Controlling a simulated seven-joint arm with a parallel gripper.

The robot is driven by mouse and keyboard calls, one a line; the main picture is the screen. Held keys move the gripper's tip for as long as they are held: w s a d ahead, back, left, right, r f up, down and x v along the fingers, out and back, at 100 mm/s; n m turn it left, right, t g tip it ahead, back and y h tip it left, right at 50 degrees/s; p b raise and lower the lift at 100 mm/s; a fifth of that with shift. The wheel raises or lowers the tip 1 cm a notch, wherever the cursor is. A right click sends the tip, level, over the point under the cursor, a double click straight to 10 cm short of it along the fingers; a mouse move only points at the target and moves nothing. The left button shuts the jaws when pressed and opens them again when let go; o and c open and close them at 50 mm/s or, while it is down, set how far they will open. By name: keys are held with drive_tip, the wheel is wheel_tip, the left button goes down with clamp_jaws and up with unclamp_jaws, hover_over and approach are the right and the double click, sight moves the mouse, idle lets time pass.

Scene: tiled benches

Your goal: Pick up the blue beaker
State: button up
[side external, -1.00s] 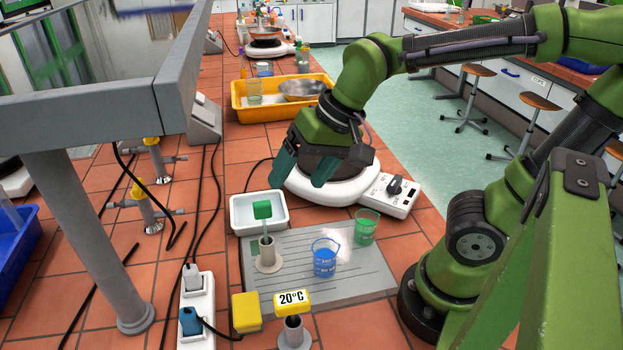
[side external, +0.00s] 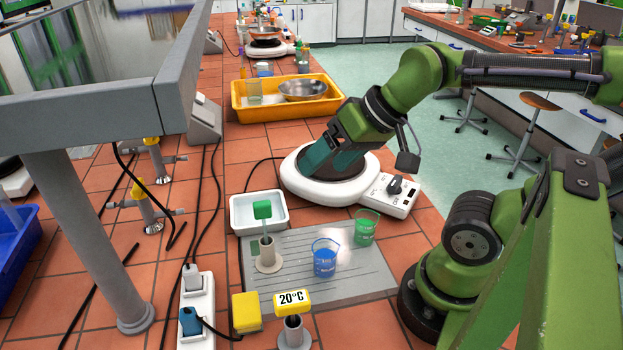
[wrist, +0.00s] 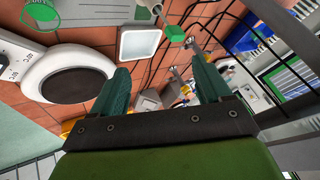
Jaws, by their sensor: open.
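The blue beaker (side external: 325,259) stands upright on a grey board (side external: 290,292) in the side external view. A green beaker (side external: 366,228) stands behind it to the right on the same board. My gripper (side external: 331,160) is open and empty, over the hotplate behind the board, apart from the blue beaker. In the wrist view, the open green fingers of my gripper (wrist: 161,76) have nothing between them. The blue beaker cannot be made out in the wrist view; a green-tinted beaker (wrist: 40,14) shows at the top left.
A white hotplate (side external: 300,185) stands behind the board. A white tray (side external: 240,222) and a holder with a green-topped stick (side external: 268,255) are left of the blue beaker. A yellow tray (side external: 250,117) lies farther back.

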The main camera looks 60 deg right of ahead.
drive_tip(key=shift+o, duration=0.4)
drive_tip(key=m+g+y, duration=0.1)
drive_tip(key=m+g, duration=0.4)
drive_tip(key=g, duration=0.5)
hover_over(327, 278)
drive_tip(key=w+d, duration=0.2)
drive_tip(key=w, duration=0.1)
wheel_tip(327, 278, down, 19)
drive_tip(key=shift+s+a+r, duration=0.1)
drive_tip(key=shift+r, duration=0.1)
drive_tip(key=shift+d+x, duration=0.2)
drive_tip(key=shift+x, duration=1.15)
drive_tip(key=shift+d+x, duration=0.2)
drive_tip(key=shift+x, duration=1.15)
drive_tip(key=shift+s, duration=0.15)
drive_tip(key=shift+c, duration=0.3)
